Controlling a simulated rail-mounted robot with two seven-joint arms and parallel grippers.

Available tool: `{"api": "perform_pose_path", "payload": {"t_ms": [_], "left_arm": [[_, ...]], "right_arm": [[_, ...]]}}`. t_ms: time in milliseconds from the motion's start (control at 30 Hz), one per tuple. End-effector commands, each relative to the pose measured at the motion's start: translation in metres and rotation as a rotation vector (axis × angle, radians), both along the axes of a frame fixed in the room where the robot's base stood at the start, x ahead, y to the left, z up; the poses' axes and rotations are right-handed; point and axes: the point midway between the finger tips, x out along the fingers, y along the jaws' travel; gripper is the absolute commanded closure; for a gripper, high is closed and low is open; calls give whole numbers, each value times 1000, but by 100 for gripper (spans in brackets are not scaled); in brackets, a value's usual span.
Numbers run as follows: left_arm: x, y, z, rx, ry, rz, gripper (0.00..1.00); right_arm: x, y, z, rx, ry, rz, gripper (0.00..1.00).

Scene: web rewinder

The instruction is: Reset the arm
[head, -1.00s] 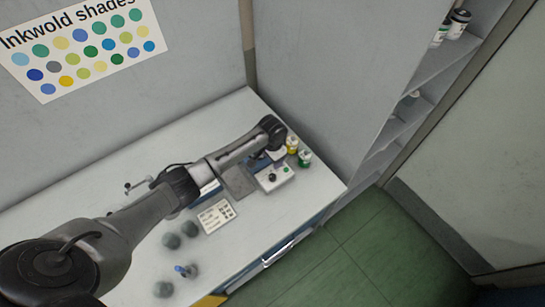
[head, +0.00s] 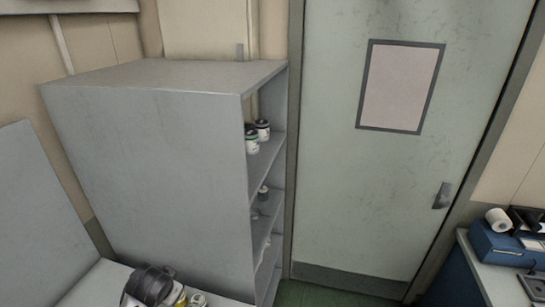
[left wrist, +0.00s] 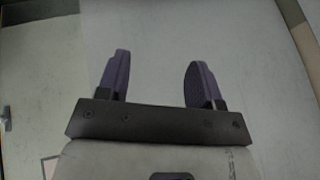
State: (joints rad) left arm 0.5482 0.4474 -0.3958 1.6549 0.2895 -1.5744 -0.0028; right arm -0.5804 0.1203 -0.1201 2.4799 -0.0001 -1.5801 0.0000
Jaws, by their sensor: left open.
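My left gripper (left wrist: 155,78) shows in the left wrist view with its two dark fingers spread apart. Nothing is between them, and a plain pale grey surface lies beyond. The left fingers cannot be seen there. My right arm and gripper are in neither view.
A grey shelf unit (head: 150,130) stands beside the worktop, with small jars (head: 257,132) on its shelves. A yellow-labelled jar (head: 181,299) and a pale jar (head: 198,300) stand close to my arm. A closed door (head: 400,190) and a blue machine (head: 500,243) are to the right.

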Motion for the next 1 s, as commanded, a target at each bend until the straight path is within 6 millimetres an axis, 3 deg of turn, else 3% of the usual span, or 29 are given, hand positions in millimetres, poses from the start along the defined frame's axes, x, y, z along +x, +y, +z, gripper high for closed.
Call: {"api": "perform_pose_path", "payload": {"t_ms": [33, 100, 200, 367, 467, 600, 800, 1000], "left_arm": [[-8, -16, 19, -4, -73, -24, 40], [-26, -33, 37, -13, -161, -43, 40], [-64, -53, 51, -43, -258, -51, 40], [-143, -67, 45, -115, -316, -19, 40], [-189, -70, 29, -160, -289, 13, 40], [-248, -73, -7, -214, -184, 61, 40], [-314, -76, -61, -242, 2, 118, 40], [-372, -80, -95, -249, 152, 143, 40]], "right_arm": [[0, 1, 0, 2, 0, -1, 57], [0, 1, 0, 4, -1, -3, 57], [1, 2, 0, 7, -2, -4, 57], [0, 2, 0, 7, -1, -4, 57], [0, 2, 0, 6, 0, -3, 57], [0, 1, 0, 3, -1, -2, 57], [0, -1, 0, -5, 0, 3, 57], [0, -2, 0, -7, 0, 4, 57]]}}
